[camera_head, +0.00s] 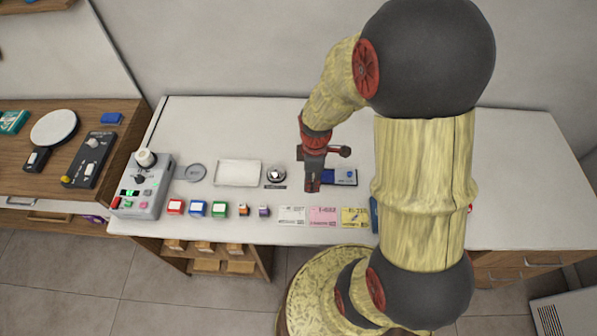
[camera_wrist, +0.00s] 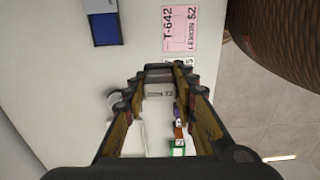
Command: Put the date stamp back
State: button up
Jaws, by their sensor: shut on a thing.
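The pink card also shows in the wrist view (camera_wrist: 179,28), beyond the fingertips. The date stamp's own place cannot be told apart.
Red (camera_head: 175,207), blue (camera_head: 197,209) and green (camera_head: 219,208) blocks stand left, with small orange (camera_head: 243,210) and purple (camera_head: 263,211) ones. A white tray (camera_head: 237,173), a silver dome (camera_head: 276,174), the blue-and-white box (camera_head: 342,177) and a grey device (camera_head: 144,190) also stand on the counter.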

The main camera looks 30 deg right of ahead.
jog(key=w+d+f, duration=0.1)
jog(key=w+f, duration=0.1)
jog(key=w, duration=0.1)
jog(key=w+d+f, duration=0.1)
jog(key=w+f, duration=0.2)
jog(key=w, duration=0.1)
jog(key=w+d+f, duration=0.1)
jog(key=w+f, duration=0.2)
jog(key=w, duration=0.1)
jog(key=shift+d+f+b, duration=0.1)
jog(key=shift+f+b, duration=0.15)
jog(key=shift+b, duration=0.05)
jog(key=shift+w+f, duration=0.3)
jog(key=shift+w+d+f, duration=0.1)
jog(key=shift+f, duration=1.45)
jog(key=shift+f, duration=0.15)
jog(key=o, duration=0.9)
